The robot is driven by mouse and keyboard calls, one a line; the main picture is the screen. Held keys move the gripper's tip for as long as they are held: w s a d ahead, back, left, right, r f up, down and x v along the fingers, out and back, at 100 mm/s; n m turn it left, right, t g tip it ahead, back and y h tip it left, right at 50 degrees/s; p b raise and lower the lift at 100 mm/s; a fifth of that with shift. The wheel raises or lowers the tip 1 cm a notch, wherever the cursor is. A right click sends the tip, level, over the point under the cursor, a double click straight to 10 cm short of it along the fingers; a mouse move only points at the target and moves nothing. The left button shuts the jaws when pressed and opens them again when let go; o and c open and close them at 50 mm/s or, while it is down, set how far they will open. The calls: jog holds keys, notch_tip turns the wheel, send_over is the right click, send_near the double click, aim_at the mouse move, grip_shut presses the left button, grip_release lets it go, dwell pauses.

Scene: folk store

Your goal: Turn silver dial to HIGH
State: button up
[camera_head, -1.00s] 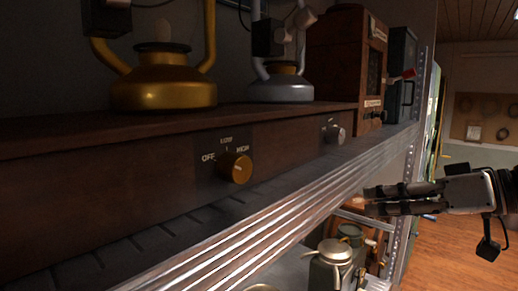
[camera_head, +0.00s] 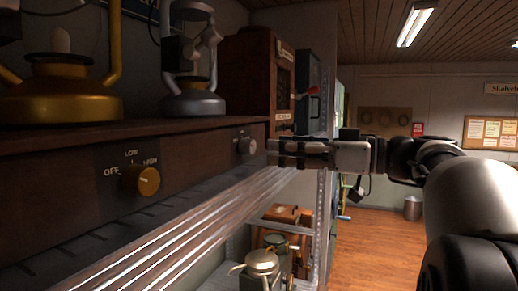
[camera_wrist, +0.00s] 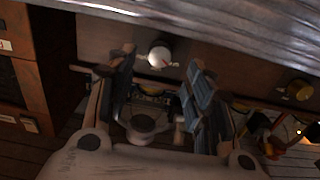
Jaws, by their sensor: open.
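The silver dial (camera_head: 246,146) sits on the front of the brown wooden panel (camera_head: 200,160), towards its right end. In the wrist view the silver dial (camera_wrist: 159,55) shows between and just beyond my fingertips. Its markings are too small to read and I cannot tell its setting. My gripper (camera_head: 271,152) is level with the silver dial and just to its right in the head view. In the wrist view my gripper (camera_wrist: 160,68) has its two fingers spread apart with nothing between them. I see no contact with the dial.
A gold dial (camera_head: 141,180) marked OFF, LOW and HIGH is further left on the panel. A gold lantern (camera_head: 62,95) and a silver lantern (camera_head: 193,103) stand on top. A ridged metal shelf edge (camera_head: 190,215) runs below. A metal canister (camera_head: 262,262) stands lower down.

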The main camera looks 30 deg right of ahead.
aim_at(253, 148)
jog(key=x, duration=0.6)
jog(key=shift+c, duration=0.3)
jog(key=c, duration=1)
jog(key=shift+m, duration=2.3)
jog(key=o, duration=1.1)
jog(key=shift+c, duration=0.2)
jog(key=shift+s, duration=0.1)
jog(key=v, duration=1.2)
